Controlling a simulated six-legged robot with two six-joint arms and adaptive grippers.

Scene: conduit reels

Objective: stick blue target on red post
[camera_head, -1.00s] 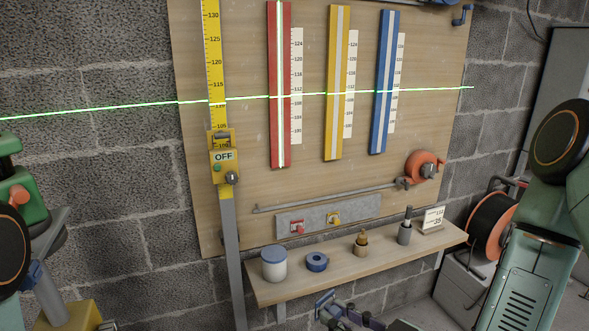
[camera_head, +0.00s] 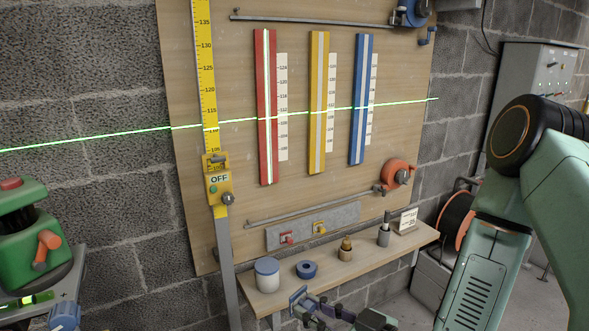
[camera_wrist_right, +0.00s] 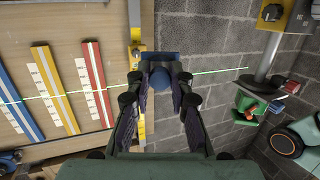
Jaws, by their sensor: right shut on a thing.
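The red post (camera_head: 266,105) is an upright strip with a pale centre line, mounted on the wooden board left of the yellow and blue posts. A green laser line crosses it at mid-height, beside its white scale (camera_head: 282,105). My right gripper (camera_head: 318,312) is low at the bottom of the head view, in front of the shelf. It is shut on the blue target (camera_wrist_right: 160,77), which also shows at the gripper's tip in the head view (camera_head: 298,296). In the right wrist view the red post (camera_wrist_right: 97,82) is left of the fingers, apart from the target. My left gripper is out of view.
The yellow post (camera_head: 318,110) and blue post (camera_head: 360,100) stand to the right. A yellow staff (camera_head: 206,80) with an OFF box (camera_head: 218,182) stands at left. The shelf (camera_head: 330,270) holds a jar, blue tape roll and small items. A green device (camera_head: 35,235) is far left.

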